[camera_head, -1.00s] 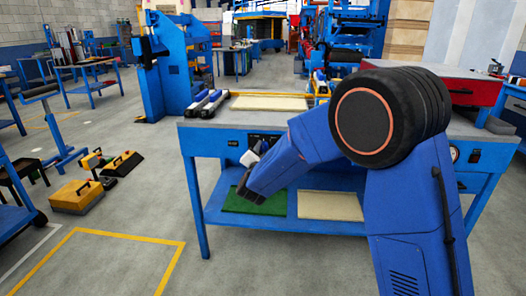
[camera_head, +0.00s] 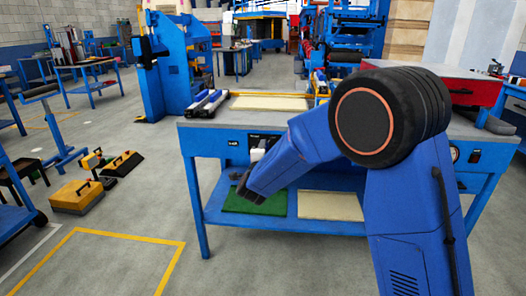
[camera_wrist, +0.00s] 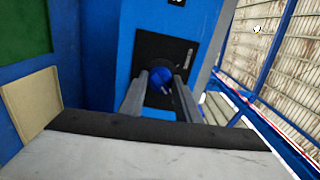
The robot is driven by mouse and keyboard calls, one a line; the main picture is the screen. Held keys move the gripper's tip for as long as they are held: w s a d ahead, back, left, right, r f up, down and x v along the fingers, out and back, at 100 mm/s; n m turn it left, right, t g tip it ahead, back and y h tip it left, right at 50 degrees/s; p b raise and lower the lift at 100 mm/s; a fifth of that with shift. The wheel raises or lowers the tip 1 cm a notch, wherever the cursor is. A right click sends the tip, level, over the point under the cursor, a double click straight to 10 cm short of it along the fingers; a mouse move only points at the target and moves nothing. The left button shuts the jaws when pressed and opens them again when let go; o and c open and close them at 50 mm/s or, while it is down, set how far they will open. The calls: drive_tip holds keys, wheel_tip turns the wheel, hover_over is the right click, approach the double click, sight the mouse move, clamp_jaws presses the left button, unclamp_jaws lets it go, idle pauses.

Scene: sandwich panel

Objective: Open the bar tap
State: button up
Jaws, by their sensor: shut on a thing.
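The bar tap (camera_wrist: 161,82) shows in the wrist view as a blue handle on a black plate (camera_wrist: 157,47). The plate is fixed to the blue front panel (camera_wrist: 125,40) of the bench. My gripper (camera_wrist: 160,77) has one grey finger on each side of the handle and is shut on it. The fingers hide part of the handle. In the head view my gripper is against the bench front, just under the worktop. My arm hides the tap there.
The blue bench (camera_head: 205,135) has a lower shelf holding a green sheet (camera_head: 255,201) and a cream sheet (camera_head: 330,206). Two rollers (camera_head: 206,103) and a cream board (camera_head: 270,103) lie on top. Yellow cases (camera_head: 76,196) stand on the floor at left. The floor in front is clear.

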drive_tip(key=shift+f+m, duration=0.1)
drive_tip(key=shift+m, duration=0.3)
drive_tip(key=o, duration=1.1)
drive_tip(key=shift+c, duration=0.2)
drive_tip(key=s, duration=1.7)
drive_tip(key=shift+s+a, duration=0.25)
